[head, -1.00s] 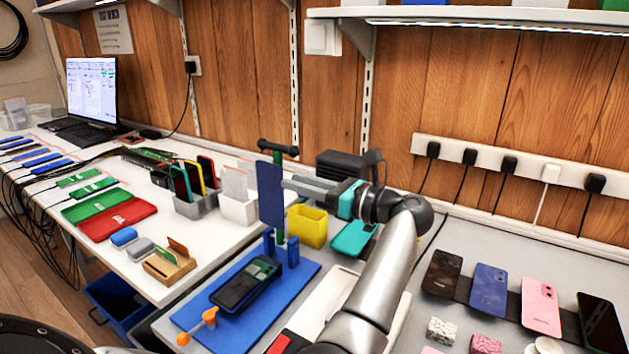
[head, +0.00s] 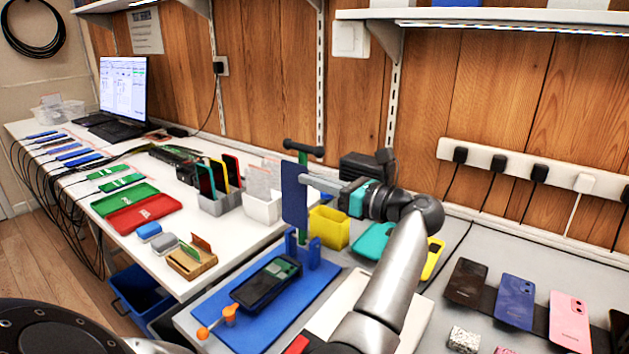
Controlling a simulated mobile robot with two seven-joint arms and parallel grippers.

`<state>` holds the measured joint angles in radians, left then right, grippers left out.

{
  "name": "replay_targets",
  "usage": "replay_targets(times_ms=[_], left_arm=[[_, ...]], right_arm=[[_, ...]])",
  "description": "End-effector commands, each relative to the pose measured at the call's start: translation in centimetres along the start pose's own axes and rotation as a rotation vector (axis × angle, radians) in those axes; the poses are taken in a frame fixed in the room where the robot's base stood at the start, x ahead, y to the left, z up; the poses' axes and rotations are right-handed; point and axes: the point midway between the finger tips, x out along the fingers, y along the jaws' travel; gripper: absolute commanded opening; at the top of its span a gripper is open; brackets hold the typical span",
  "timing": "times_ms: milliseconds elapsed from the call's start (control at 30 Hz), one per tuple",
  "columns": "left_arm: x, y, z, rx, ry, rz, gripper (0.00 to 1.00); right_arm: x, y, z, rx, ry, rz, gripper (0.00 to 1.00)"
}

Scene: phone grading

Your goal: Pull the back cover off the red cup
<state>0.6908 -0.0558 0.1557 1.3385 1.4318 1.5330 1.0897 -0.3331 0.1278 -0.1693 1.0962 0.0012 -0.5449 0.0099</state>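A blue back cover (head: 294,198) stands upright at a stand with a green post (head: 303,228) and a dark top bar, on a blue base mat (head: 250,330). No red cup shows; the cover may hide it. A dark phone (head: 266,283) lies tilted in a cradle on the mat. My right gripper is not in view.
Phones on a dark strip (head: 541,322) fill the right. An orange knob (head: 229,314) stands at the mat's front.

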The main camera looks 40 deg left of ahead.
Motion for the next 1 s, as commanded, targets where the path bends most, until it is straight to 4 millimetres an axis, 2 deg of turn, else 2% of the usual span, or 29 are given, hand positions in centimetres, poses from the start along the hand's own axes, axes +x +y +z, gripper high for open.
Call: replay_targets(times_ms=[1000], left_arm=[[-0.06, 0.73, 0.18, 0.0, 0.0, -0.001, 0.0]], right_arm=[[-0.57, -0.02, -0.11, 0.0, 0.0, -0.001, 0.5]])
